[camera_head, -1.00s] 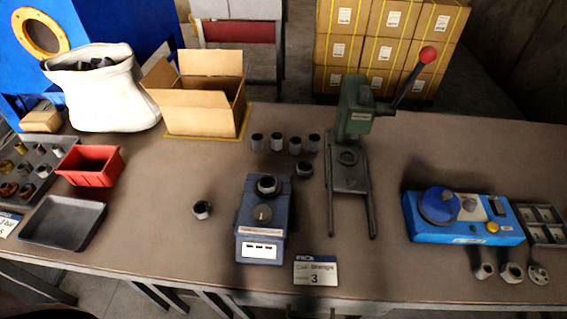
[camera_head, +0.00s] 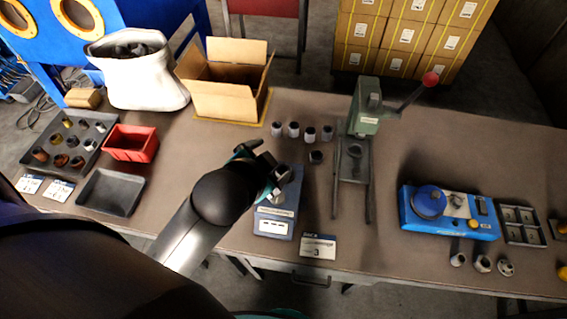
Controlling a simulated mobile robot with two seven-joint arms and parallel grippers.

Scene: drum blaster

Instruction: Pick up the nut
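My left gripper (camera_head: 268,168) reaches in from the left over the blue-grey device (camera_head: 274,222). Its dark fingers look spread, one above and one lower. A dark round nut-like piece (camera_head: 284,173) on top of the device shows just beside the fingers; I cannot tell whether they touch it. A loose nut seen earlier on the table left of the device is now hidden by my arm. My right gripper is not in view.
A red bin (camera_head: 131,143), black tray (camera_head: 110,193), open carton (camera_head: 232,98) and white sack (camera_head: 137,85) are at left.

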